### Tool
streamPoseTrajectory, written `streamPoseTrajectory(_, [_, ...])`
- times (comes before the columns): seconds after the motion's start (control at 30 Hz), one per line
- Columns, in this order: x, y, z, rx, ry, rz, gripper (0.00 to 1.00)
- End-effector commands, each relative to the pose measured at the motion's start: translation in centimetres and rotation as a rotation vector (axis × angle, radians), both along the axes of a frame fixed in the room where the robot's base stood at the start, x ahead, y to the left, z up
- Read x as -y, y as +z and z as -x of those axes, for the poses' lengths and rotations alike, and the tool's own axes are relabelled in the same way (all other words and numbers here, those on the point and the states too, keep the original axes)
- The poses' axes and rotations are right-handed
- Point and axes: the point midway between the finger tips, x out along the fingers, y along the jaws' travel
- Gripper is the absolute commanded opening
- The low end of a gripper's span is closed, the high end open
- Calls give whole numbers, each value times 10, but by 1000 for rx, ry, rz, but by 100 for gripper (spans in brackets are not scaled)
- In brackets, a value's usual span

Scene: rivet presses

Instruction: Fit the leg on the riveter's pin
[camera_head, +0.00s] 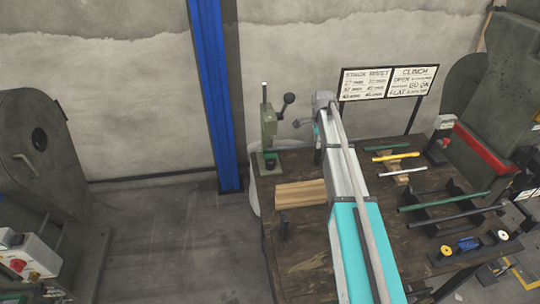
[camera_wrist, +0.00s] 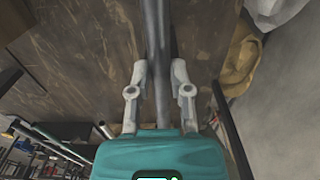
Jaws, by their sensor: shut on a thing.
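My gripper (camera_wrist: 159,72) is shut on a grey metal tube, the leg (camera_wrist: 157,28). In the wrist view the leg runs straight up from between the fingers and out of the top edge, so its far end is out of view. The green riveter (camera_head: 268,128), with a black ball-ended lever, stands at the back left of the workbench in the head view. My arm reaches over the bench just right of it. My fingers cannot be made out in the head view. The riveter's pin is too small to tell.
The wooden workbench (camera_head: 310,245) carries a stack of wooden strips (camera_head: 300,194) in front of the riveter. To the right lie a yellow bar (camera_head: 395,156), a green tube (camera_head: 445,200) on black supports, and several other rods. Signs (camera_head: 390,83) stand behind. A blue post (camera_head: 214,90) rises at left.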

Motion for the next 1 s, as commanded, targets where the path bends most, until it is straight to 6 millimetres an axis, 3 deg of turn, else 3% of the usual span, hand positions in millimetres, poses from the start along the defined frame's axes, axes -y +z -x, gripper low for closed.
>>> streamPoseTrajectory(0.43, [0,14,0,0,0,0,0])
streamPoseTrajectory(0.83, [0,15,0,0,0,0,0])
streamPoseTrajectory(0.87, [0,15,0,0,0,0,30])
streamPoseTrajectory(1.0, [0,15,0,0,0,0,56])
